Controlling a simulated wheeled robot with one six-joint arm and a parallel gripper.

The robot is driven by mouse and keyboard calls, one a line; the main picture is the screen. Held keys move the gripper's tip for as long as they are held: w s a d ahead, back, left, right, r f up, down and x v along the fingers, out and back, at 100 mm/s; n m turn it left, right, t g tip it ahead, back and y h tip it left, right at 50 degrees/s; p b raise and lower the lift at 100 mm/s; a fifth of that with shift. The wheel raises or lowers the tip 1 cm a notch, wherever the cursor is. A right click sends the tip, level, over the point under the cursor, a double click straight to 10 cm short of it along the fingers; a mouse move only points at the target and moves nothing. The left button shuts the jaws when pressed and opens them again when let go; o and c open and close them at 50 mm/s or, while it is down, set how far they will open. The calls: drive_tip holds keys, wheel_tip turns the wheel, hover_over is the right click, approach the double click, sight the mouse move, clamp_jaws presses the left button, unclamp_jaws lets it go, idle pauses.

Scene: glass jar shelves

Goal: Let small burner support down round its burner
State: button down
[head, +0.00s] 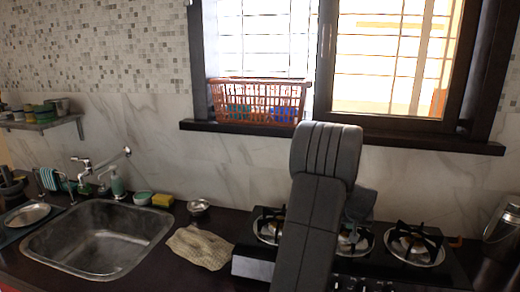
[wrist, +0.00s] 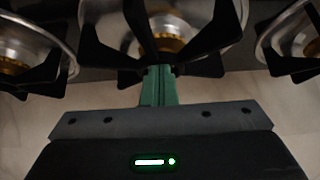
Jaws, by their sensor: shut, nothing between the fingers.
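The hob's middle burner (wrist: 172,44) has a brass centre and shows in the wrist view. A black burner support (wrist: 138,22) with several prongs is around it; I cannot tell whether it sits flat. In the head view this burner (head: 365,240) is partly hidden behind my arm. My gripper (wrist: 158,72) has green fingers, shut and empty, with their tips close to the support's near edge. I cannot tell whether they touch it. In the head view the fingertips are hidden behind my arm.
Other burners with black supports stand at the left (head: 268,230) and right (head: 415,246) of the hob. A cloth (head: 200,247), a metal bowl (head: 198,207) and a sink (head: 98,238) lie to the left. A steel container (head: 503,222) stands at the far right.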

drive_tip(key=shift+r+p, duration=1.15)
drive_tip(key=shift+r, duration=1.25)
drive_tip(key=shift+r, duration=0.1)
drive_tip(key=b+v, duration=0.2)
drive_tip(key=v, duration=1.1)
drive_tip(key=shift+s+r+b, duration=0.2)
drive_tip(key=shift+r+b, duration=0.15)
drive_tip(key=shift+f, duration=0.1)
drive_tip(key=p+x, duration=0.2)
drive_tip(key=x, duration=1.1)
drive_tip(key=shift+w+f+p, duration=0.15)
drive_tip(key=shift+f+p, duration=0.1)
drive_tip(key=shift+p, duration=0.1)
drive_tip(key=shift+f, duration=0.5)
